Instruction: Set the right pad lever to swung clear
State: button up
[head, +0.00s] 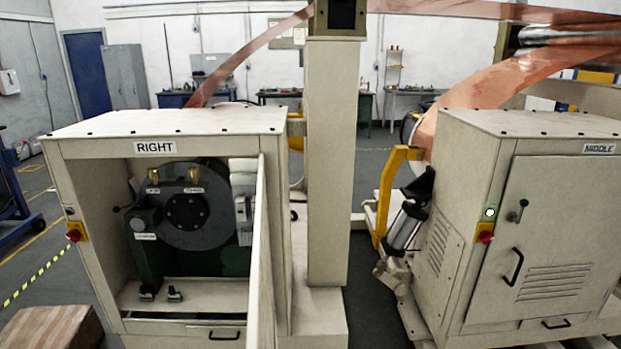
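The cabinet labelled RIGHT (165,131) stands open at the left, with its door (262,250) swung out edge-on toward me. Inside is a dark green machine (146,245) with a large grey disc (190,207) around a black hub. Two small brass-coloured parts, one at left (153,176) and one at right (193,173), stand above small white labels too small to read surely. Two small dark fittings (174,294) sit on the cabinet floor. I cannot tell which part is the right pad lever, or its position. My gripper is not in view.
The closed MIDDLE cabinet (545,220) stands at right, with a yellow bracket (388,195) beside it. A cream column (335,165) stands between the cabinets. Copper strip (245,55) arches overhead. A striped copper-coloured block (50,328) lies at lower left. The open door's edge borders the compartment's right side.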

aim_at(115, 210)
jog(key=i+l+u, duration=0.1)
jog(key=u, duration=0.25)
jog(key=i+l+u, duration=0.1)
jog(key=l+u, duration=0.25)
jog(key=u, duration=0.35)
jog(key=j, duration=0.15)
jog(key=i+j, duration=0.15)
jog(key=j, duration=0.25)
jog(key=i+j, duration=0.15)
jog(key=j, duration=0.25)
jog(key=i+j, duration=0.15)
jog(key=j, duration=0.2)
jog(key=i+j+z, duration=0.1)
jog(key=j, duration=0.3)
jog(key=i+j, duration=0.15)
jog(key=j, duration=0.25)
jog(key=i+j, duration=0.15)
jog(key=j, duration=0.25)
jog(key=i+j, duration=0.15)
jog(key=j, duration=0.25)
jog(key=i+l, duration=0.15)
jog(key=i, duration=0.6)
jog(key=i+l+z, duration=0.15)
jog(key=i, duration=0.6)
